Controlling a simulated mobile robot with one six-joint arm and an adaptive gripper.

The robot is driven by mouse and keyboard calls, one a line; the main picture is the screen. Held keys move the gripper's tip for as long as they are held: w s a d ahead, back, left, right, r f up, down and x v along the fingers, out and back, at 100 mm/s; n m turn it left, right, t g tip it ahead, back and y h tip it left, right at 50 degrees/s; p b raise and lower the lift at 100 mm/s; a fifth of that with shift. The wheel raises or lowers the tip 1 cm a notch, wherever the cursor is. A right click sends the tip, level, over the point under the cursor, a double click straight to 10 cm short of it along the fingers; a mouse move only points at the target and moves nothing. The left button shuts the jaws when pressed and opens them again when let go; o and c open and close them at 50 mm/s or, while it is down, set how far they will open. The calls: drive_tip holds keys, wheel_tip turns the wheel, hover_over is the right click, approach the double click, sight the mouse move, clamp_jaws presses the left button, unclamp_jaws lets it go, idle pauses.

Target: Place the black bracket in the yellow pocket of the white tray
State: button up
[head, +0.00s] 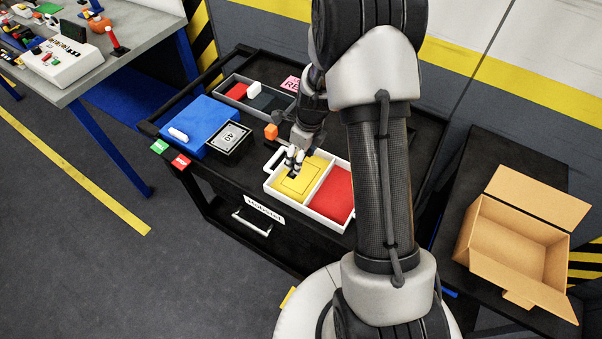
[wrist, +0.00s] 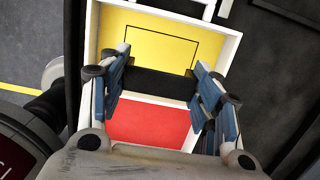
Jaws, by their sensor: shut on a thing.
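The white tray (head: 309,216) lies on the black cart, with a yellow pocket (head: 296,191) on the left and a red pocket (head: 333,194) on the right. The yellow pocket has a thin dark outline on its floor. My gripper (head: 294,160) is over the yellow pocket, fingers pointing down. In the wrist view my gripper (wrist: 160,88) is shut on the black bracket (wrist: 160,84), which spans between the blue finger pads. The bracket appears in front of the yellow pocket (wrist: 160,45), near the divider. I cannot tell whether it touches the pocket floor.
Left of the tray are an orange block (head: 271,131), a black box marked 40 (head: 229,142) and a blue box (head: 199,124). Behind is a grey divided tray (head: 258,108) with red and white pieces. An open cardboard box (head: 519,240) stands at right.

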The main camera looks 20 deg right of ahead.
sight(301, 176)
drive_tip(key=shift+f+b, duration=1.1)
drive_tip(key=shift+f, duration=2.35)
drive_tip(key=shift+f, duration=0.15)
drive_tip(key=o, duration=1.1)
